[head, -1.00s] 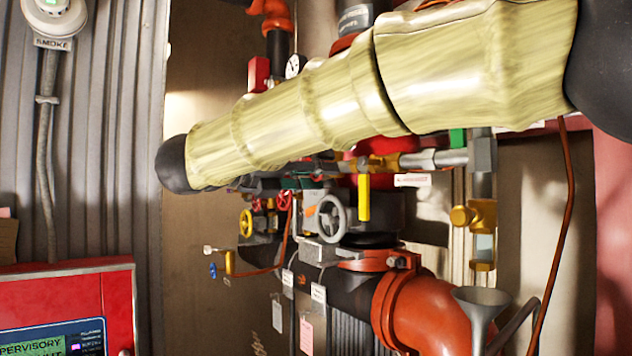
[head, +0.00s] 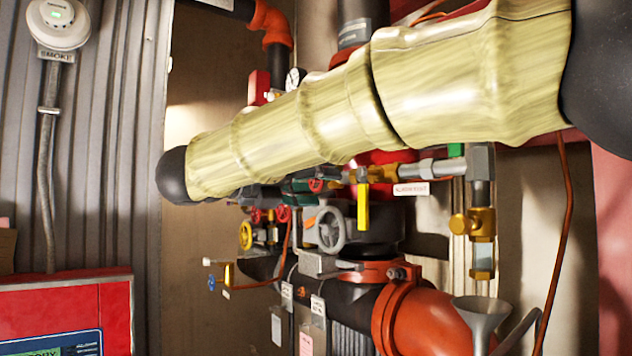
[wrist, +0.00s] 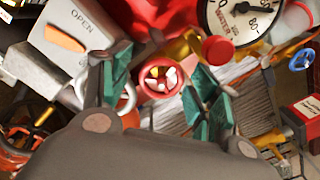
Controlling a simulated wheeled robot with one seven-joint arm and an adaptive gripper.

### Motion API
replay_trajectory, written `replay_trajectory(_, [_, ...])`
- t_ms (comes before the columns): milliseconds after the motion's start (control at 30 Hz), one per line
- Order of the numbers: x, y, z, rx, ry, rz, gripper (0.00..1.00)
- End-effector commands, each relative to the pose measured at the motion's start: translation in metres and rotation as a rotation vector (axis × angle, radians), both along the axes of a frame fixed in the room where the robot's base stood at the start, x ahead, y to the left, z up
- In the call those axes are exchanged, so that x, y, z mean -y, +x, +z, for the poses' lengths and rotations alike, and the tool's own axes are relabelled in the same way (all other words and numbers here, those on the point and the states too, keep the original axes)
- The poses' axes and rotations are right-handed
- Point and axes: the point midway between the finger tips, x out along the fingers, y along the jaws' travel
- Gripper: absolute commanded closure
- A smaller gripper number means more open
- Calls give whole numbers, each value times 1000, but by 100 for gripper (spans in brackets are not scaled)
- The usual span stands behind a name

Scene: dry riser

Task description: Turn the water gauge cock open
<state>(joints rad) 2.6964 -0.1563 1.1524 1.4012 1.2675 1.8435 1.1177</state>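In the wrist view my gripper (wrist: 162,92) is open, its green-padded fingers apart on either side of a small red round handwheel (wrist: 159,79). The wheel has a pale, yellowish centre. I cannot tell whether either finger touches it. A dial gauge (wrist: 240,18) is at the upper right, with a brass fitting and a red round cap (wrist: 218,48) just below and left of it. I cannot tell for certain which of these red parts is the water gauge cock. In the head view my gripper (head: 302,187) is small and partly hidden, near a red wheel (head: 316,185).
A grey box marked OPEN with an orange pointer (wrist: 64,38) is close left of my fingers. A blue handwheel (wrist: 302,60) is at the right. In the head view a grey handwheel (head: 328,232), a yellow lever (head: 363,206) and orange pipework (head: 420,310) crowd below my arm.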

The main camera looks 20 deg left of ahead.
Motion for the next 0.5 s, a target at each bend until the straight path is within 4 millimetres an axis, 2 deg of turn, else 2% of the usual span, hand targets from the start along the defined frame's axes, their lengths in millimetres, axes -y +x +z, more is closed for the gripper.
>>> replay_trajectory(267, [-1,-1,2,2,2,1,38])
replay_trajectory(500, [-16,-21,2,4,-1,1,38])
